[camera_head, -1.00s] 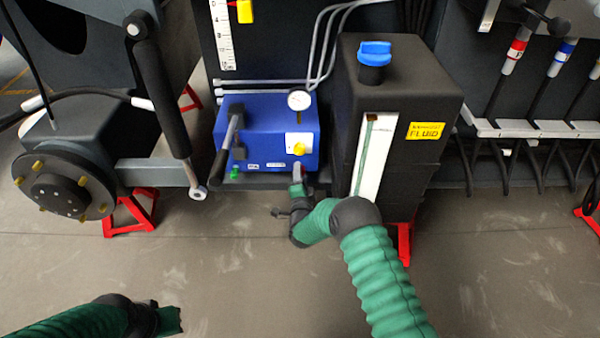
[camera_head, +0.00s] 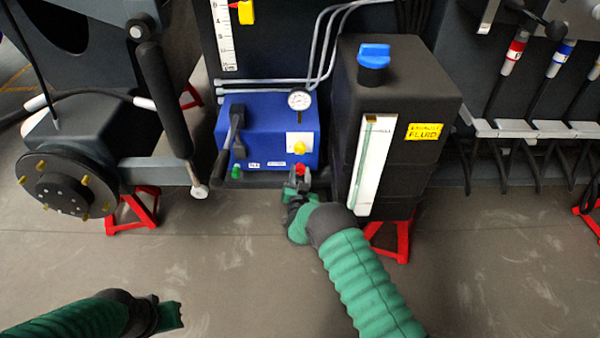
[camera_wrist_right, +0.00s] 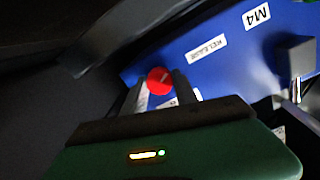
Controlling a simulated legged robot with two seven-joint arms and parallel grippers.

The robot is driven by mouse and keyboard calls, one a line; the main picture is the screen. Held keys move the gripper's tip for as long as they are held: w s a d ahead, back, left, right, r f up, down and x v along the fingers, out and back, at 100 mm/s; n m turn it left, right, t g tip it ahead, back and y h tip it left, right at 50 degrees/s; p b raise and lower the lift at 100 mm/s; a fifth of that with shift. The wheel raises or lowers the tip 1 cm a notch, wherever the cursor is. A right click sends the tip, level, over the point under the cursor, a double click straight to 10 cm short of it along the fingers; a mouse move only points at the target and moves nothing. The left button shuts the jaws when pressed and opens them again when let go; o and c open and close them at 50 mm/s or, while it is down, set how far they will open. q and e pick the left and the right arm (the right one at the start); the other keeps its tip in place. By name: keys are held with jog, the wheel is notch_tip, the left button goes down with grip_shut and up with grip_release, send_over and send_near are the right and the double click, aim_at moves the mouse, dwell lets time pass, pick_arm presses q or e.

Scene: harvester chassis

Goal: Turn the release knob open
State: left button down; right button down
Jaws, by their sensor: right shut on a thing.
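The release knob (camera_head: 301,169) is red and sits low on the right front of the blue pump unit (camera_head: 268,125). In the right wrist view the red knob (camera_wrist_right: 159,81) lies between the two fingers, beside a label reading RELEASE. My right gripper (camera_head: 297,182) reaches up to the knob from below. In the right wrist view its fingers (camera_wrist_right: 160,88) are shut on the knob, one on each side. My left gripper (camera_head: 170,316) is low at the left, over the floor, far from the pump; its fingers are too small and dark to read.
A black fluid tank (camera_head: 427,100) with a blue cap stands close to the right of the pump. A black lever (camera_head: 230,142) and a green knob (camera_head: 236,171) are on the pump's left side. A wheel hub (camera_head: 68,186) is farther left. The floor in front is clear.

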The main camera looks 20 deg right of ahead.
jog(key=n, duration=0.8)
jog(key=f+n+b, duration=0.1)
jog(key=n, duration=0.3)
jog(key=shift+s+a+f, duration=0.1)
jog(key=shift+s, duration=0.1)
dwell(0.4)
jog(key=c, duration=1.2)
grip_release()
jog(key=shift+o, duration=1.2)
jog(key=shift+w+r, duration=0.1)
jog(key=shift+r, duration=0.2)
